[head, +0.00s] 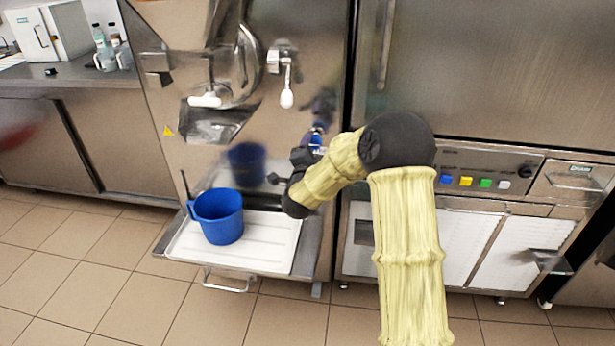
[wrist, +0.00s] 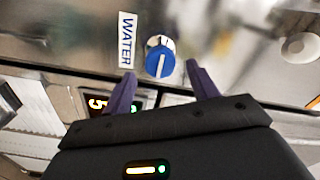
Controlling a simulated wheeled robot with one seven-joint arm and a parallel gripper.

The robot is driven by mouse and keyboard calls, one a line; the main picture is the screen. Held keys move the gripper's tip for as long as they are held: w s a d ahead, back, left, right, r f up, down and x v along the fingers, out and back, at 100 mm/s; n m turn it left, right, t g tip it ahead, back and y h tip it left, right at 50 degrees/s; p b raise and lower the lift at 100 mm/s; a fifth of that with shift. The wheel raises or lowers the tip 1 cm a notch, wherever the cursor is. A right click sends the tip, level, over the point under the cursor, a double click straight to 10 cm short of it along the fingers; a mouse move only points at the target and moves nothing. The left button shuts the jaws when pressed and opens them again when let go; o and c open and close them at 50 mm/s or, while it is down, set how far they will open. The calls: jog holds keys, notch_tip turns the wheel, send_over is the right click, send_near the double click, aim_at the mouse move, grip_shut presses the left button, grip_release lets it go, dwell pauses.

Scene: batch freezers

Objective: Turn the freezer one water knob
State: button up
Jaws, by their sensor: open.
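The water knob (wrist: 160,60) is a round blue dial with a white line, beside a "WATER" label (wrist: 127,38) on the steel front in the wrist view. My gripper (wrist: 160,82) is open, with its two purple fingers apart on either side below the knob. The knob appears between and just beyond the fingertips, and I cannot tell whether they touch it. In the head view the freezer (head: 185,100) stands left of my arm. A small blue part (head: 316,140) shows there on its front, close to my gripper, which is mostly hidden behind my wrist.
A blue pitcher (head: 218,216) stands on the white tray (head: 185,246) below the freezer. A white-tipped lever (head: 287,98) sticks out above. A second machine with coloured buttons (head: 465,181) stands at right. The tiled floor in front is clear at left.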

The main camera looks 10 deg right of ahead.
jog(key=v, duration=1.3)
jog(key=shift+a, duration=0.1)
jog(key=s+d+f+n+g+y, duration=0.2)
jog(key=s+f+n+g, duration=0.1)
jog(key=s+n+g, duration=0.4)
jog(key=s+d+f+n+g+y, duration=0.2)
jog(key=s+f+n+g, duration=0.15)
jog(key=s, duration=0.45)
jog(key=s+d+f+n+g+y, duration=0.2)
jog(key=s+n+g, duration=0.2)
jog(key=s+n, duration=0.3)
jog(key=w+p+v, duration=0.2)
jog(key=p+v, duration=1.1)
jog(key=w+a+r+p+v, duration=0.1)
jog(key=w+p+v, duration=0.1)
jog(key=p+v, duration=1.1)
jog(key=shift+w+r+m+p, duration=0.25)
jog(key=shift+r+m+p, duration=0.2)
jog(key=shift+p, duration=0.25)
